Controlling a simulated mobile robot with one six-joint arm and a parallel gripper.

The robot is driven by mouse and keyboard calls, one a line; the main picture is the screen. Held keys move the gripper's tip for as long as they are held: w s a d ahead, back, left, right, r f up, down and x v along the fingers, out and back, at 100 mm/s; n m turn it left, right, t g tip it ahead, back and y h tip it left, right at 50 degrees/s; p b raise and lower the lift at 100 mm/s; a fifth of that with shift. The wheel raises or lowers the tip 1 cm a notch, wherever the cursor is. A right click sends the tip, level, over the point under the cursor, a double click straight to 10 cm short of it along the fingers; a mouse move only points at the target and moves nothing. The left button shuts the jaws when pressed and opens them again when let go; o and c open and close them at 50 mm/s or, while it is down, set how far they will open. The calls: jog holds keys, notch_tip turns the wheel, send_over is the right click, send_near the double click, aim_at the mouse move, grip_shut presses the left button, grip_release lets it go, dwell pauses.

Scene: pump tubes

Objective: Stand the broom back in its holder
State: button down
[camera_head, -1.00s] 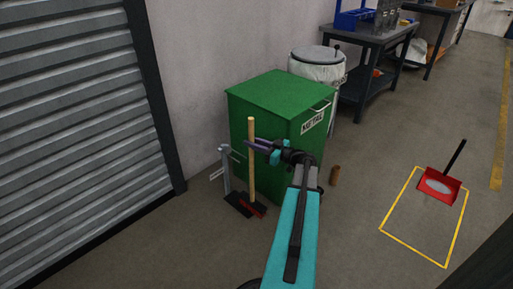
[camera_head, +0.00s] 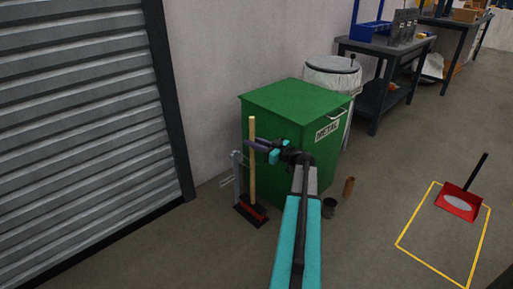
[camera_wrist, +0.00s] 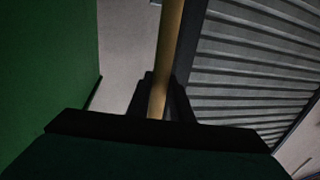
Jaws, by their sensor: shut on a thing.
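The broom (camera_head: 252,165) stands upright, with a pale wooden handle and a red-and-black head low by the floor. My gripper (camera_head: 254,146) is shut on the upper part of the handle. In the wrist view the handle (camera_wrist: 167,50) runs between the two dark fingers of my gripper (camera_wrist: 159,100). The holder (camera_head: 237,178) is a grey post with a bracket and a dark base, just left of the broom. The head overlaps the base in the picture; I cannot tell whether the broom touches the holder or the floor.
A green METAL bin (camera_head: 290,130) stands right behind the broom. A grey roller shutter (camera_head: 80,120) is at the left. A red dustpan (camera_head: 459,203) lies in a yellow outline.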

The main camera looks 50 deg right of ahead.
jog(key=shift+w+f, duration=0.8)
jog(key=c, duration=1.5)
grip_release()
jog(key=shift+f, duration=0.1)
